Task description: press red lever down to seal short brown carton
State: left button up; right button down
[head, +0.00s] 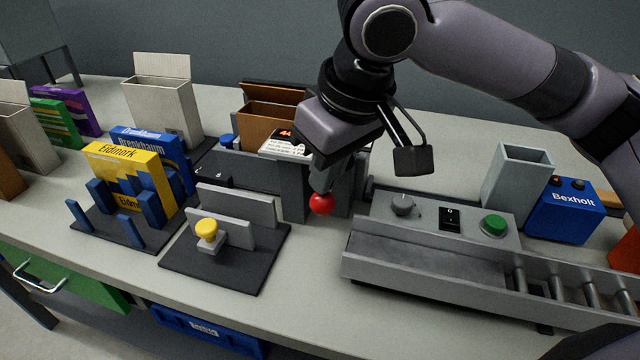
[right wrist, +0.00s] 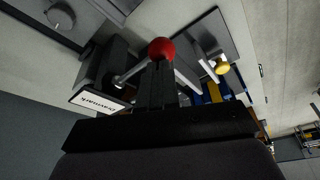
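The lever's red ball knob (head: 321,204) sits at the front of the dark grey sealing machine (head: 240,172). In the right wrist view its metal rod runs from the machine to the red knob (right wrist: 161,48). A short brown carton (head: 262,113) stands behind the machine, its back flap raised; its lower part is hidden. My right gripper (head: 322,186) points down just above the knob. In the right wrist view its fingers (right wrist: 155,78) are together, tips right by the knob; I cannot tell if they touch it. My left gripper is not in view.
Right of the lever is a conveyor (head: 430,265) with a control panel and green button (head: 493,225). Left are a yellow-knobbed fixture (head: 207,232) and a rack holding yellow and blue boxes (head: 130,170). A tall pale carton (head: 165,105) stands behind. The table's front strip is clear.

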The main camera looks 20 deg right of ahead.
jog(key=shift+f+b, duration=0.5)
jog(key=shift+f, duration=1)
dwell(0.6)
